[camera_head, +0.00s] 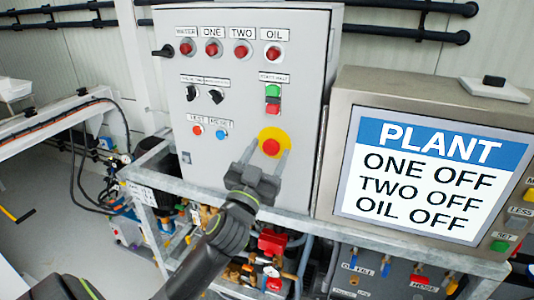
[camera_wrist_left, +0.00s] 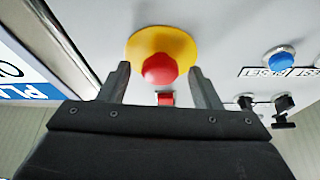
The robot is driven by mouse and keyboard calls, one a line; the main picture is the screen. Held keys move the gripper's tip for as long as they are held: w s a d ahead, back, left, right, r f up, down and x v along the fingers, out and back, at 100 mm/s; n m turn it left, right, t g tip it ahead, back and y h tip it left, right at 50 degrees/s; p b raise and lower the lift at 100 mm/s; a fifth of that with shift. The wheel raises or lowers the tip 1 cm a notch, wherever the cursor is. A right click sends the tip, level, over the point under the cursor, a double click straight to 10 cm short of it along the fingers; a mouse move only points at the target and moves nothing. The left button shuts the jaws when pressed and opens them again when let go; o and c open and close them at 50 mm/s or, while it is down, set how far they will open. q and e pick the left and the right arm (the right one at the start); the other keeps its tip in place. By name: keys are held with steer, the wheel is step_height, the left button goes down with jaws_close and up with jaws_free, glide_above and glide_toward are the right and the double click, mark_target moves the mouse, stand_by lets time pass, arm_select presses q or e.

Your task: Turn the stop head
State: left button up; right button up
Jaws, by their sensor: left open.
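The stop head is a red mushroom button (camera_head: 271,146) on a round yellow plate (camera_head: 283,134), low on the right side of the grey control panel (camera_head: 225,140). My left gripper (camera_head: 266,158) is open in front of it, its two fingers pointing at the panel. In the left wrist view the red head (camera_wrist_left: 159,69) shows between the two fingertips (camera_wrist_left: 159,70), with a gap on each side. The yellow plate (camera_wrist_left: 180,40) lies behind it. I cannot tell how far the fingertips are from the panel. My right gripper is not in view.
A screen (camera_head: 432,178) reading PLANT, ONE OFF, TWO OFF, OIL OFF stands at the right. Green and red start buttons (camera_head: 273,98) sit above the stop head. Selector knobs (camera_head: 216,96) and a blue button (camera_head: 221,134) lie to its left. Metal rails and pipework are below.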

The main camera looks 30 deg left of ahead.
arm_select(q)
steer(key=c, duration=1)
steer(key=m+h+p, duration=0.1)
steer(key=m+p, duration=0.1)
steer(key=m, duration=0.1)
steer(key=m+h+p, duration=0.1)
steer(key=m, duration=0.1)
steer(key=shift+a+r+h, duration=0.15)
steer(key=shift+r+h, duration=0.15)
steer(key=shift+m+h+p, duration=0.4)
steer(key=shift+m+p, duration=0.15)
steer(key=shift+m, duration=0.25)
steer(key=shift+f+m, duration=0.15)
steer(key=shift+m, duration=0.45)
steer(key=o, duration=1)
steer(key=shift+f, duration=0.1)
